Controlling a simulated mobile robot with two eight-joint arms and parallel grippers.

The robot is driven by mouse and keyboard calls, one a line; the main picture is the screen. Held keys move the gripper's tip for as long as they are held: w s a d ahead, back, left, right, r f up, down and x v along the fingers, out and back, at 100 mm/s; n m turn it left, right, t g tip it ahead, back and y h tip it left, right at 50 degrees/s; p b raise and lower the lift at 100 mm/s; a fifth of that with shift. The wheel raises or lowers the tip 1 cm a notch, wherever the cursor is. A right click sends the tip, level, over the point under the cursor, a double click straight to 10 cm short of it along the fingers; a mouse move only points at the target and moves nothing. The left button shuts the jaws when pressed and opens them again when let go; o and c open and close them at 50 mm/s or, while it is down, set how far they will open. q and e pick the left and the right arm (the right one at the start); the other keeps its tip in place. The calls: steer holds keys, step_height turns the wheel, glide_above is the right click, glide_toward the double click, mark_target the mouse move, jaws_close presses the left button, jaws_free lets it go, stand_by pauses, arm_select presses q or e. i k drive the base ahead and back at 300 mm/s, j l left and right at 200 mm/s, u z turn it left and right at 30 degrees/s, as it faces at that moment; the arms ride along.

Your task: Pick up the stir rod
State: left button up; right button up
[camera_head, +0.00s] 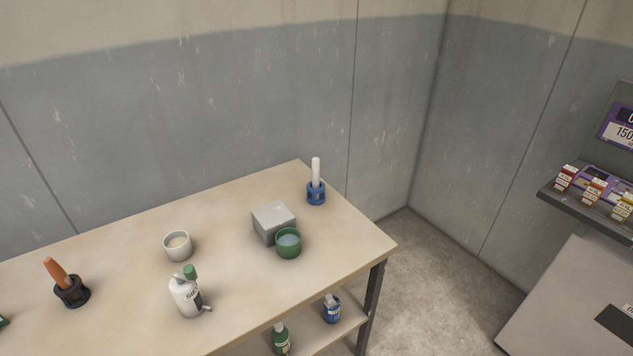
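A white rod (316,172), which looks like the stir rod, stands upright in a blue holder (316,196) near the far right corner of the table (130,240). Its lower end is hidden inside the holder. At the left, an orange-handled tool (57,272) leans in a black holder (74,295); I cannot tell what its lower end is. Neither of my grippers is in view.
A grey block (273,216), a green cup of liquid (288,246), a white cup (177,247) and a white bottle (185,294) stand on the table. Bottles sit on its lower shelf (309,330). Small boxes (595,191) stand on a wall shelf at right.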

mark_target(315, 160)
steer(key=i+l, duration=0.15)
steer(key=l, duration=0.2)
steer(key=i+l, duration=0.35)
steer(key=l, duration=0.3)
steer(key=i+l, duration=0.2)
steer(key=l, duration=0.15)
steer(key=l+u, duration=0.15)
steer(key=u, duration=0.25)
steer(key=i+l+u, duration=0.1)
steer(key=u, duration=0.3)
steer(key=l+u, duration=0.2)
steer(key=u, duration=0.25)
